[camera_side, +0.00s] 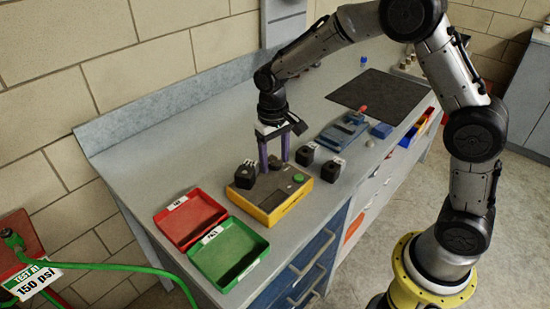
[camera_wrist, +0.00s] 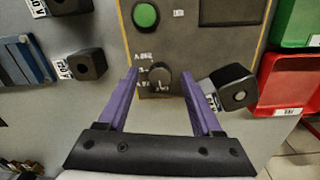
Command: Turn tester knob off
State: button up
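The tester (camera_side: 271,197) is a yellow box with a dark top on the bench; its dark top (camera_wrist: 186,42) fills the upper middle of the wrist view. The black tester knob (camera_wrist: 159,77) sits on it among small white markings, which are too small to read surely. A green button (camera_wrist: 145,16) is on the same face. My gripper (camera_side: 274,170) points down over the tester, purple fingers apart. In the wrist view the fingertips of my gripper (camera_wrist: 160,74) lie on either side of the knob, with gaps. The side view hides the knob behind the fingers.
A black block (camera_wrist: 234,88) stands close by my finger, at the tester's edge; it also shows in the side view (camera_side: 245,175). Two more black blocks (camera_side: 306,154) (camera_side: 331,170) stand to the right. Red (camera_side: 191,218) and green (camera_side: 229,252) trays lie at front left.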

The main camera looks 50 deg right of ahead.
aim_at(273, 164)
notch_tip(273, 164, up, 14)
jog(key=shift+a, duration=0.3)
dwell(0.4)
jog(key=shift+f, duration=0.1)
jog(key=s+d+r+t, duration=0.1)
jog(key=s+r+t, duration=0.1)
jog(key=s+r, duration=0.4)
jog(key=s+d+r+t, duration=0.2)
jog(key=s+r, duration=0.2)
jog(key=s, duration=0.4)
jog(key=s+f+n+t, duration=0.1)
jog(key=s+f+n, duration=0.1)
jog(key=s+f, duration=0.6)
jog(key=s, duration=0.3)
jog(key=shift+s+f+t, duration=0.3)
jog(key=shift+s+f, duration=0.1)
